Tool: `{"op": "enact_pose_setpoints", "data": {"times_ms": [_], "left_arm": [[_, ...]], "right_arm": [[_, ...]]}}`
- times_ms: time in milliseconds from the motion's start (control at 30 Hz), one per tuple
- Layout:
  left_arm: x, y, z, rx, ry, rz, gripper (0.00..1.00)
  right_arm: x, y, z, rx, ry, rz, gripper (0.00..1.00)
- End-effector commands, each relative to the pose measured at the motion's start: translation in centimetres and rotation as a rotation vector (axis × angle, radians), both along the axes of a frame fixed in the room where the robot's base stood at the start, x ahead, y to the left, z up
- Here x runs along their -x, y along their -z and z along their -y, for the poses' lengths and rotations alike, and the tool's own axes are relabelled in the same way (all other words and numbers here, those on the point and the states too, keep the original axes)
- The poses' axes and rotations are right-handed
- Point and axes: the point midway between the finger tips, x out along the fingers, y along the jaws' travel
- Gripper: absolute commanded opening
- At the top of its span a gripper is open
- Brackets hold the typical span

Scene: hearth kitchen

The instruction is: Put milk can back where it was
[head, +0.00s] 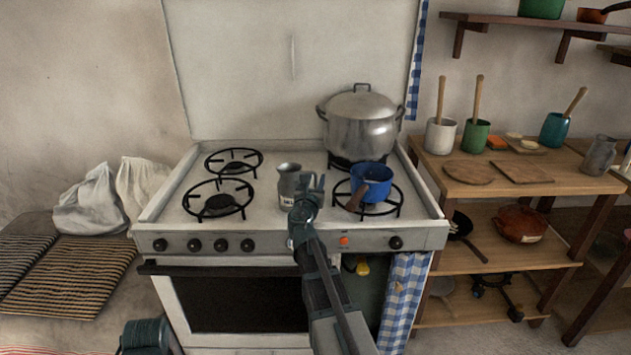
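A grey metal milk can (287,181) with a pale, partly hidden label stands upright on the stove top (270,213), between the left burners and the blue pot. My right gripper (311,183) is at the can's right front side and overlaps it in the picture. Its two fingertips show apart, with a gap between them. Whether a handle of the can lies between them is hidden. My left gripper is out of view; only part of my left arm shows at the bottom left.
A blue pot (374,183) sits on the front right burner, close right of my gripper. A large lidded pot (360,128) stands behind. Another grey jug (599,156) stands on the wooden shelf unit (440,179) at right. Left burners are empty.

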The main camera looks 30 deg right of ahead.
Motion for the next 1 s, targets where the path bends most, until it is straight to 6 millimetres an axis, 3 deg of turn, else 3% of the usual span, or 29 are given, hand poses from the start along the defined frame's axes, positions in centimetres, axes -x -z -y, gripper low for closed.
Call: {"op": "enact_pose_setpoints", "data": {"times_ms": [367,800,1000], "left_arm": [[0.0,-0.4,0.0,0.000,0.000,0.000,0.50],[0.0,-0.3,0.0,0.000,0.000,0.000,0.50],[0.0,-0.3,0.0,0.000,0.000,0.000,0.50]], "right_arm": [[0.0,-0.4,0.0,0.000,0.000,0.000,0.43],[6.3,-0.3,-5.6,0.000,-0.002,0.000,0.43],[8.2,-0.3,-7.4,0.000,-0.001,0.000,0.43]]}}
